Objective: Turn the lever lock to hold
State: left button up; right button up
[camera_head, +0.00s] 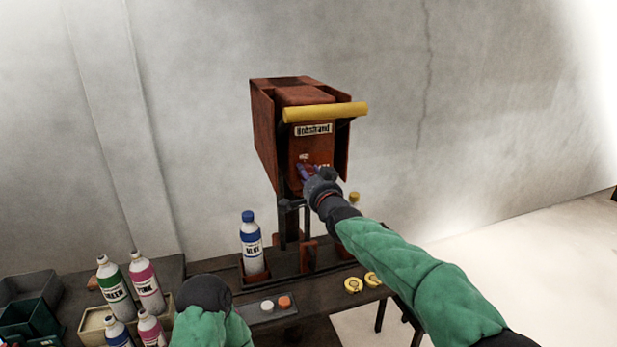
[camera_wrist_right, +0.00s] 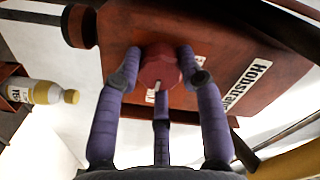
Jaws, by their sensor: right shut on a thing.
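The rust-red machine (camera_head: 318,150), labelled "Hobstrand", stands at the back of the table with a yellow bar (camera_head: 325,112) across its front. On its front face is a round dark red knob with a white pointer mark, which I take for the lever lock (camera_wrist_right: 158,66). My right gripper (camera_head: 309,172) reaches it from the front. In the right wrist view its purple fingers (camera_wrist_right: 160,75) are closed around the knob. The white mark points down toward the gripper in that view. In the head view, the gripper mostly hides the knob. My left gripper is not visible.
A blue-capped bottle (camera_head: 251,245) stands left of the machine. A yellow-capped bottle (camera_wrist_right: 42,92) stands beside it. Several bottles and dark bins (camera_head: 28,312) crowd the left. Yellow discs (camera_head: 354,285) lie at the table's right. The wall (camera_head: 180,90) is close behind.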

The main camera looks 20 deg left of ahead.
jog(key=shift+d+r, duration=0.1)
jog(key=shift+r, duration=0.15)
jog(key=o, duration=1.1)
jog(key=shift+w, duration=0.1)
jog(key=shift+o, duration=0.2)
jog(key=shift+f, duration=0.15)
jog(key=v, duration=1.2)
jog(key=shift+f, duration=0.1)
